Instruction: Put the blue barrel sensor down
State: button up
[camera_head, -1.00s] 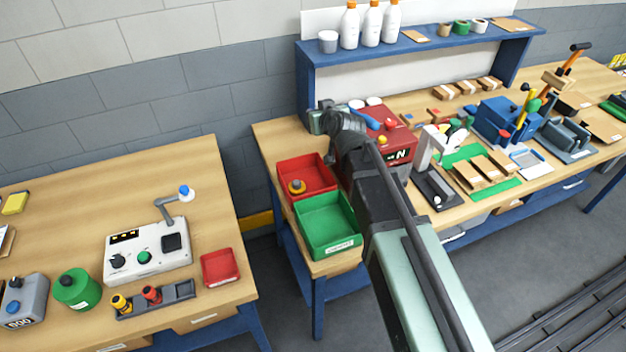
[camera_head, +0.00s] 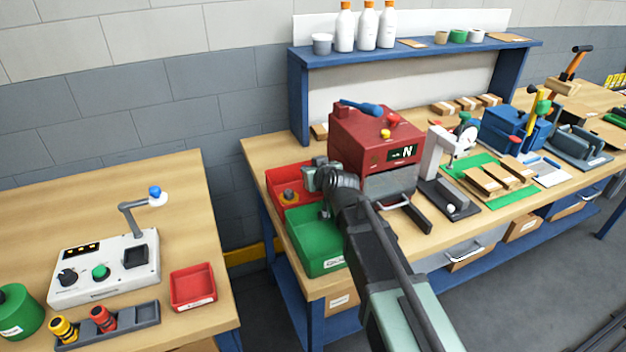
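My gripper (camera_head: 320,177) is at the right side of the red bin (camera_head: 273,180), beside the left face of the red machine. Its fingers are too small and too covered by my wrist to show whether they are open or shut. I cannot make out a blue barrel sensor in it or anywhere else for certain. On the left table, a grey rack (camera_head: 148,312) holds a yellow barrel (camera_head: 62,329) and a red barrel (camera_head: 103,319), both with black bands. The rack's right end is empty.
The red machine (camera_head: 360,140), with a blue handle (camera_head: 362,108) on top, stands close on the right. A white control box (camera_head: 105,270) is on the left table.

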jog(key=shift+f+b, duration=0.55)
jog(key=shift+b, duration=0.1)
jog(key=o, duration=1.1)
jog(key=shift+c, duration=0.2)
jog(key=shift+r, duration=0.15)
jog(key=shift+r+p, duration=0.4)
jog(key=shift+p, duration=0.15)
jog(key=p+v, duration=0.4)
jog(key=v, duration=0.8)
jog(key=shift+p, duration=0.4)
jog(key=shift+r, duration=0.1)
